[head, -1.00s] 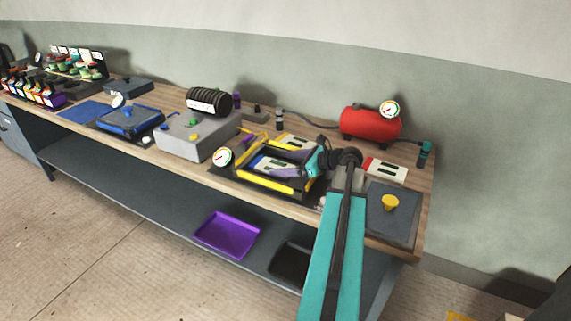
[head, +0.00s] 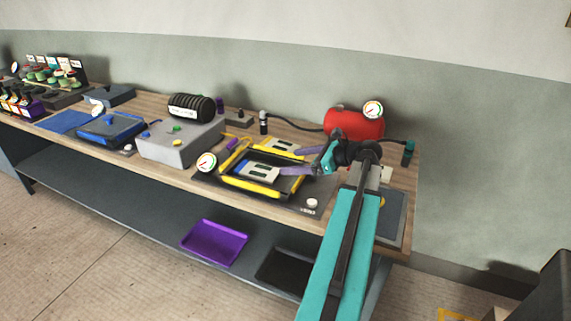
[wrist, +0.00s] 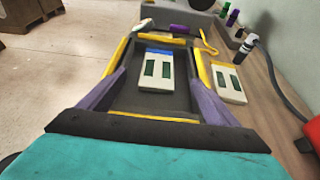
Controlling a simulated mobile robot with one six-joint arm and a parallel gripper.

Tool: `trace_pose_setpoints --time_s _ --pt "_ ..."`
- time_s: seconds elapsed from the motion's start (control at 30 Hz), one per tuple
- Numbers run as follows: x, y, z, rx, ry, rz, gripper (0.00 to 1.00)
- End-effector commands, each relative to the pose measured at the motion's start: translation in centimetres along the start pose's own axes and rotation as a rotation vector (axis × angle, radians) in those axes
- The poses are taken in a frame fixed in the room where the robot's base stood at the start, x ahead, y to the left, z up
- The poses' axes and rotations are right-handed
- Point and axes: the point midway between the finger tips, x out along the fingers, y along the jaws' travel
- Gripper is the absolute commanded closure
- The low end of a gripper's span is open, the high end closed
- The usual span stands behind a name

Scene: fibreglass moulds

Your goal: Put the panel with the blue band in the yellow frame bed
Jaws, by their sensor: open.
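The panel with the blue band (head: 263,172) is a pale plate with dark green slots. It lies inside the yellow frame bed (head: 250,189), on its dark floor. In the wrist view the panel (wrist: 158,70) lies toward the far part of the bed (wrist: 155,117), its blue band at the far end. My gripper (head: 291,162) is open and empty, its purple fingers at the right end of the bed. In the wrist view my gripper (wrist: 158,78) has its fingers spread to either side, apart from the panel. The near part of the bed shows bare floor.
A panel with a yellow band (wrist: 228,84) lies just right of the bed. A gauge (head: 206,162) and a grey box (head: 178,145) stand left of it. A red tank (head: 352,123) stands behind my arm. A blue press (head: 110,128) is further left.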

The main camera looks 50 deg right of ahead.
Motion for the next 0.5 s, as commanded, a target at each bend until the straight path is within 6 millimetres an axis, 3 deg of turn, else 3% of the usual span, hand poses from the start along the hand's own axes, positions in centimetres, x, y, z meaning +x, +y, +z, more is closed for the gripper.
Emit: trace_pose_setpoints --time_s 0.2,0.5 --pt "-1.6 0.0 0.0 -0.001 0.000 -0.001 0.16" --pt "-1.8 0.0 0.0 -0.001 0.000 0.001 0.16"
